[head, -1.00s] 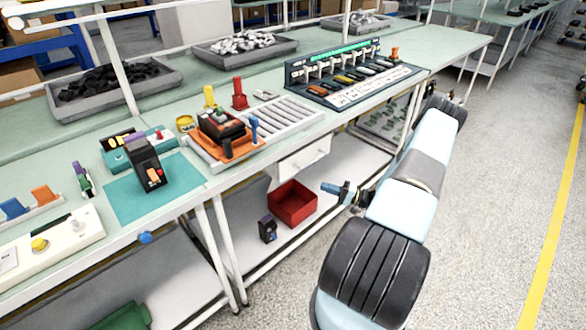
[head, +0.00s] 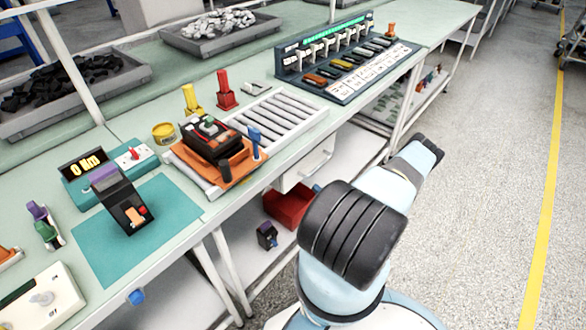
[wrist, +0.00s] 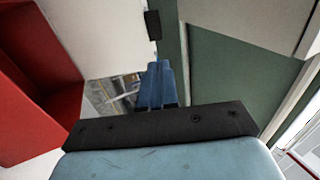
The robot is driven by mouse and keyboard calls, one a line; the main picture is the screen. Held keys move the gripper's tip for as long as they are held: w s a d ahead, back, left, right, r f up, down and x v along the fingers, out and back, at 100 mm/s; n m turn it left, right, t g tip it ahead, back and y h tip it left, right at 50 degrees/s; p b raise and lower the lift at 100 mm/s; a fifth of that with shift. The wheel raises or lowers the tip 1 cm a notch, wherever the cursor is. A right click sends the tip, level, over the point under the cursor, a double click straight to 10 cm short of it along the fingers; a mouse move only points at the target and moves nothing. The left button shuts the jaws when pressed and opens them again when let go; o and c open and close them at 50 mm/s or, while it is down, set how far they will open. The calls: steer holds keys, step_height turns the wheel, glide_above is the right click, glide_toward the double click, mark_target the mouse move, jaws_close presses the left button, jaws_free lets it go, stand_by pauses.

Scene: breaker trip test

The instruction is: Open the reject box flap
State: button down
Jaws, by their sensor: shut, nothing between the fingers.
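A red box (head: 286,207) stands on the lower shelf under the bench, partly behind my arm. Its red walls also fill the left of the wrist view (wrist: 35,85). A white box front (head: 303,168) hangs under the bench top above it. I cannot tell for certain which part is the reject box flap. In the wrist view my gripper (wrist: 158,70) is shut and empty, its blue fingers together. A small black piece (wrist: 153,25) lies just beyond the fingertips, at the edge of a white panel (wrist: 95,35); contact is not clear. My arm hides the gripper in the head view.
A dark breaker (head: 267,235) stands on the lower shelf beside the red box. Bench legs (head: 228,262) stand left of it. Above, the bench holds an orange fixture (head: 222,165) and a roller rack (head: 280,120).

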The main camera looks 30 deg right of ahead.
steer(key=x, duration=1.4)
steer(key=shift+a, duration=0.35)
steer(key=shift+w, duration=0.1)
